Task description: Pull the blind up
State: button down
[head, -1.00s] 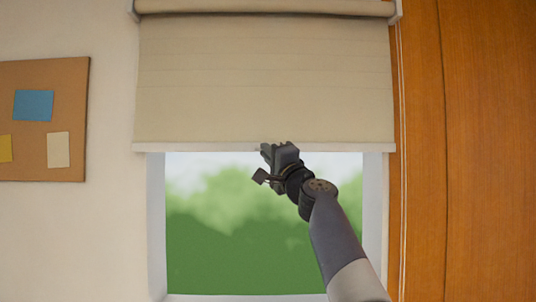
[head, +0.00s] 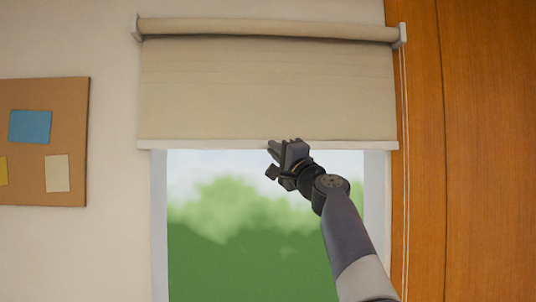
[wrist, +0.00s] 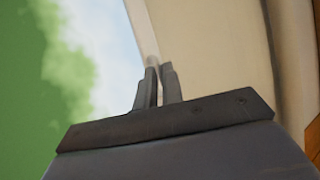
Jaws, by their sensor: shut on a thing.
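The beige blind (head: 265,90) hangs from its roller (head: 265,28) over the upper part of the window. Its pale bottom bar (head: 210,145) is roughly level, with the window open to view below it. My gripper (head: 273,147) is at the bar, near its middle, reaching up from the lower right. In the wrist view the bar (wrist: 149,45) runs down between the two dark fingers (wrist: 158,85), which are shut on it. The fabric (wrist: 200,60) spreads to the right there. The exact contact is hidden behind the fingers.
A pull cord (head: 405,180) hangs at the right of the blind, beside an orange wooden panel (head: 480,150). A cork board (head: 75,120) with paper notes is on the wall at the left.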

aim_at(278, 131)
jog(key=shift+r+p, duration=0.75)
jog(key=shift+r, duration=2)
jog(key=c, duration=1.6)
grip_release()
jog(key=shift+o, duration=0.2)
jog(key=shift+s+d+f+b, duration=0.2)
jog(key=shift+s+f+b, duration=0.15)
jog(key=shift+b, duration=0.25)
jog(key=b+v, duration=0.8)
jog(key=v, duration=0.2)
jog(key=shift+w+r, duration=0.1)
